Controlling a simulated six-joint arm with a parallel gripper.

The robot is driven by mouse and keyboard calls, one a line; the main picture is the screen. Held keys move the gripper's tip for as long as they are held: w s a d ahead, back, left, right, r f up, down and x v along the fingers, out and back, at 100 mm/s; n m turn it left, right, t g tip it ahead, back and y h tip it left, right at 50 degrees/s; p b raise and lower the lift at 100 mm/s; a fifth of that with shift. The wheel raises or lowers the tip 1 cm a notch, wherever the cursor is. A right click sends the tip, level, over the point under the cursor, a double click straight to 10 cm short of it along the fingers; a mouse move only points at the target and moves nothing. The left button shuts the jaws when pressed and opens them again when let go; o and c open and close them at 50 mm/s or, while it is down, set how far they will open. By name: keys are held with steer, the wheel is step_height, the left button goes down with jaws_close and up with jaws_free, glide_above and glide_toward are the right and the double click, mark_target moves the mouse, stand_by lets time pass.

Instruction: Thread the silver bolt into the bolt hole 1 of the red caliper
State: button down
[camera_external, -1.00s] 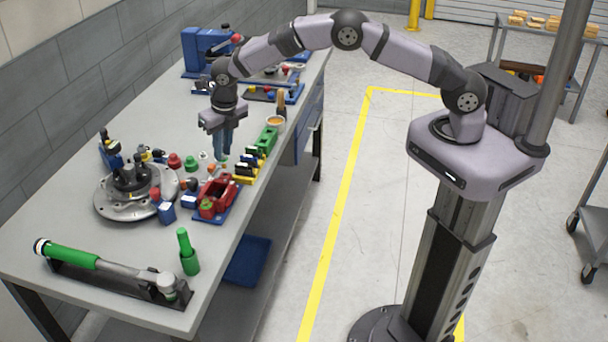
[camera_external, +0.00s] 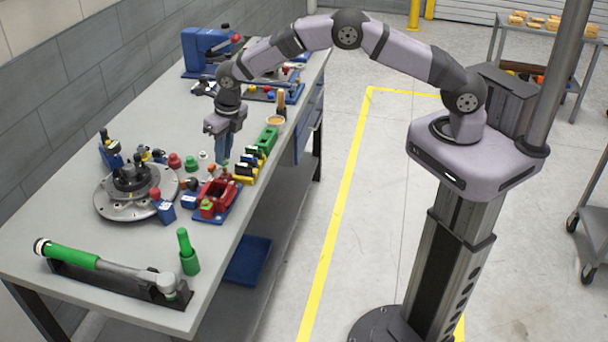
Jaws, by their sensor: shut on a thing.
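The red caliper (camera_external: 214,197) sits on a blue base plate (camera_external: 232,211) near the right edge of the workbench. My gripper (camera_external: 223,160) points down just behind the caliper, above the bench. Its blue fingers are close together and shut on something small. The silver bolt is too small to make out at the fingertips. Bolt hole 1 cannot be told apart at this size. A green part (camera_external: 206,205) shows at the near end of the caliper.
A round metal disc fixture (camera_external: 112,206) with black parts stands left of the caliper. Yellow and black blocks (camera_external: 247,168) and a green block (camera_external: 267,140) stand behind it. Bare bench lies between.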

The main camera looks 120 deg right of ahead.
mark_target(225, 163)
steer(key=shift+n, duration=0.4)
steer(key=shift+a+b+x, duration=0.15)
steer(key=shift+b+x, duration=0.3)
steer(key=shift+x, duration=0.35)
steer(key=shift+a+b+x, duration=0.15)
steer(key=shift+b+x, duration=0.3)
steer(key=shift+x, duration=0.3)
stand_by(1.6)
steer(key=shift+s+f, duration=0.1)
steer(key=shift+s, duration=0.05)
steer(key=shift+a+f+m+g+b, duration=0.15)
steer(key=shift+m+g+b, duration=0.15)
steer(key=shift+m, duration=1.4)
steer(key=shift+m, duration=0.3)
steer(key=shift+f+m+g, duration=0.1)
steer(key=shift+m+g, duration=0.3)
steer(key=shift+m, duration=1)
steer(key=shift+f, duration=0.1)
